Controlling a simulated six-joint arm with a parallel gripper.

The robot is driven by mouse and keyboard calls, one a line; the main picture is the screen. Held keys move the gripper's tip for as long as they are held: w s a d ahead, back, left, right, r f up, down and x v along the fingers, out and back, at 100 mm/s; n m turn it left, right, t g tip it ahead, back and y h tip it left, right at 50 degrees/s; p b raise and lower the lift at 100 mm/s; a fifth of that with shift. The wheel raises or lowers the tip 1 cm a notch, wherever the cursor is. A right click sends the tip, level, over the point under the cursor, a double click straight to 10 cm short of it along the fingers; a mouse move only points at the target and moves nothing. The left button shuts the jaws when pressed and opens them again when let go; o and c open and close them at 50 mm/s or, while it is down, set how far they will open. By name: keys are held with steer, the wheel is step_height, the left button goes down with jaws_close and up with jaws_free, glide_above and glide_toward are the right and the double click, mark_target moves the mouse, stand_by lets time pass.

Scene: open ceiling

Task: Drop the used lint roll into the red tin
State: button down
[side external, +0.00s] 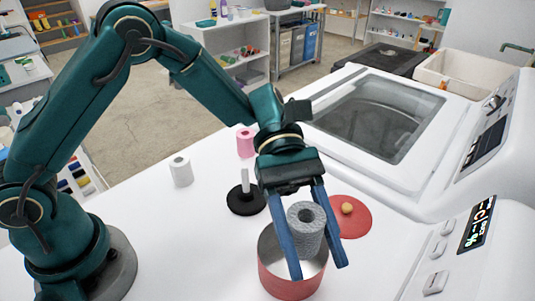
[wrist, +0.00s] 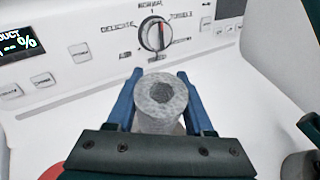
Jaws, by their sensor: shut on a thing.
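The used lint roll (side external: 306,243) is a grey, fuzzy, upright cylinder with a dark core hole. My gripper (side external: 319,270) has its two blue fingers shut on the roll, one on each side. In the wrist view, the roll (wrist: 152,122) sits between the fingers of my gripper (wrist: 160,75). The red tin (side external: 291,288) stands open on the white top, and its pale inside shows. The roll is over the tin's mouth in the side view; its lower end overlaps the opening, and I cannot tell whether it reaches below the rim.
A red lid (side external: 358,227) with a round wooden knob lies right of the tin. A black-based stand (side external: 246,205) with a white post, a white roll (side external: 181,171) and a pink roll (side external: 245,142) stand behind left. White machine panels (side external: 437,262) border the right.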

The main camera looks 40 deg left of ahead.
steer(key=shift+w+n+t, duration=0.3)
steer(key=shift+w+n, duration=0.1)
steer(key=shift+w, duration=0.1)
steer(key=shift+w+f+h, duration=0.15)
steer(key=shift+f+h, duration=0.1)
steer(key=shift+h, duration=0.05)
steer(key=shift+f, duration=2.75)
steer(key=shift+c, duration=1)
jaws_free()
steer(key=shift+v, duration=2.55)
